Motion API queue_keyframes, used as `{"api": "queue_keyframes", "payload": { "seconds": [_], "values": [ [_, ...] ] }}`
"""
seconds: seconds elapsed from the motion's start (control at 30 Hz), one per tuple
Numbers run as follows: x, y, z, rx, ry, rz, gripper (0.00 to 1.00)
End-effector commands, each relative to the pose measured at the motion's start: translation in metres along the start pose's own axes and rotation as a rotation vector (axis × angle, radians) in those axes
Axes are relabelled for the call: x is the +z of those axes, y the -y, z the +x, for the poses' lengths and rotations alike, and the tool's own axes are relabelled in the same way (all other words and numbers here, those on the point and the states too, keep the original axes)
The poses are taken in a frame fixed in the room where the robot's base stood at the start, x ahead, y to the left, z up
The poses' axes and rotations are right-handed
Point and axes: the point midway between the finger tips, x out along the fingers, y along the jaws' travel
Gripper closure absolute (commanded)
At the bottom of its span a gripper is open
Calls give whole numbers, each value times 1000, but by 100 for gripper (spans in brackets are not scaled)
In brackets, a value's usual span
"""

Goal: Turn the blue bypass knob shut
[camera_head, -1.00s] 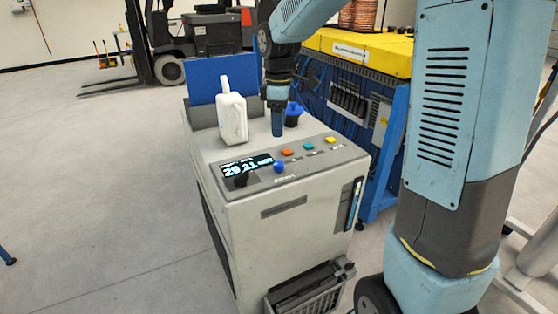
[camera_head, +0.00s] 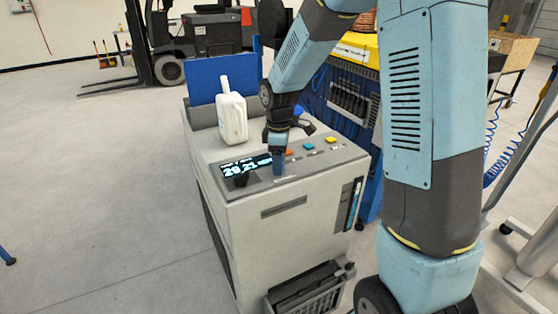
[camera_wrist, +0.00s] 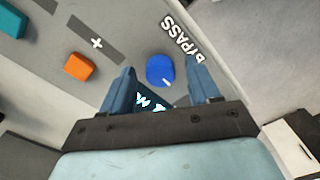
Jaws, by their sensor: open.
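The blue bypass knob (camera_wrist: 160,70) shows in the wrist view next to the printed word BYPASS, with a short white mark on its lower right edge. My gripper (camera_wrist: 160,78) is open, its two blue fingers on either side of the knob in that view. I cannot tell whether the fingers touch it or how far above it they are. In the head view my gripper (camera_head: 279,168) points down over the front of the sloped control panel (camera_head: 310,167), and its fingers hide the knob.
A lit display (camera_head: 246,165) and a black knob (camera_head: 241,179) lie left of my gripper. Orange, teal (camera_head: 309,146) and yellow (camera_head: 330,140) buttons lie to the right. A white jug (camera_head: 231,113) stands on the cabinet top behind. Floor left of the cabinet is clear.

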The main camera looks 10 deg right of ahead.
Motion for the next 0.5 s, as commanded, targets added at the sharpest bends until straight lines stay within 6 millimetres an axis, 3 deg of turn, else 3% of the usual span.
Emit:
{"api": "queue_keyframes", "payload": {
  "seconds": [0.2, 0.5],
  "values": [
    [0, 0, 0, 0, 0, 0, 40],
    [0, 0, 0, 0, 0, 0, 69]
  ]
}}
